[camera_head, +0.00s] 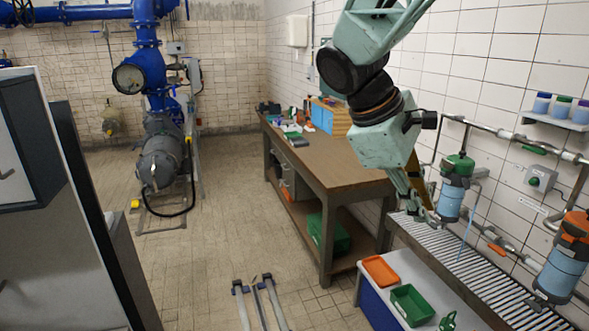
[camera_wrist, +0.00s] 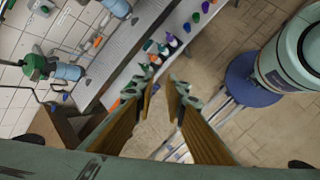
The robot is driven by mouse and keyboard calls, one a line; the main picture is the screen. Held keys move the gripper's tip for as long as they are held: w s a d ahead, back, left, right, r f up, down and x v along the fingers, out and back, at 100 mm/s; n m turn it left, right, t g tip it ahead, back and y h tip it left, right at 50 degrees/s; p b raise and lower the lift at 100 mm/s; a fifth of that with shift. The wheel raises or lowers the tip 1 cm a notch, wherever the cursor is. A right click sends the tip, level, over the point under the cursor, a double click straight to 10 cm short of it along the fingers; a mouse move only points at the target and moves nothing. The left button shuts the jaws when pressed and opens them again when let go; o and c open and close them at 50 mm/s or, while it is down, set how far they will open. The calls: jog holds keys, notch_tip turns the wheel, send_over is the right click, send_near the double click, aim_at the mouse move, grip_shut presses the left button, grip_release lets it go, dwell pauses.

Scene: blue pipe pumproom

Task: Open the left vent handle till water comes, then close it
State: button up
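The left filter unit (camera_head: 452,201) has a green top (camera_head: 459,165) and a light-blue body, and is fixed to the wall pipes. It also shows at the left of the wrist view (camera_wrist: 68,72). Its vent handle is too small to tell apart. A thin pale-blue line hangs beside it; I see no clear water flow. My gripper (camera_head: 422,205) points down just left of this unit in the head view. In the wrist view my gripper (camera_wrist: 163,82) has its two fingers apart, with nothing between them and not touching the unit.
The right filter unit (camera_head: 561,268) has an orange top. A slatted drain grating (camera_head: 470,265) runs below both units. An orange tray (camera_head: 380,271) and a green tray (camera_head: 411,305) sit on a low bench in front.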

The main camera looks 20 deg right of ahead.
jog(key=w+d+f+n+g+h+p, duration=0.1)
jog(key=w+d+n+h+p, duration=0.15)
jog(key=w+d, duration=0.5)
jog(key=w+d+f+n+g+h+p, duration=0.1)
jog(key=w+d+n+h, duration=0.3)
jog(key=d, duration=0.7)
jog(key=w+d+f+n+g+h+p, duration=0.1)
jog(key=w+d+n+p, duration=0.1)
jog(key=w+d, duration=0.7)
jog(key=n+t+h+p, duration=0.4)
jog(key=n+p, duration=0.1)
jog(key=n, duration=0.6)
send_near(465, 181)
jog(key=shift+w+a+f, duration=0.1)
jog(key=shift+a+f, duration=0.1)
jog(key=shift+a, duration=0.4)
jog(key=shift+w+a+f, duration=0.1)
jog(key=shift+a+f, duration=0.1)
jog(key=shift+a, duration=0.45)
jog(key=shift+a+f, duration=0.25)
jog(key=shift+a, duration=0.35)
jog(key=shift+d, duration=0.1)
jog(key=shift+s+d+p, duration=0.15)
jog(key=shift+d+p, duration=0.6)
jog(key=shift+d, duration=2.65)
jog(key=shift+s+d+p, duration=0.15)
jog(key=shift+d+p, duration=0.55)
jog(key=shift+d, duration=2.7)
jog(key=shift+c, duration=0.7)
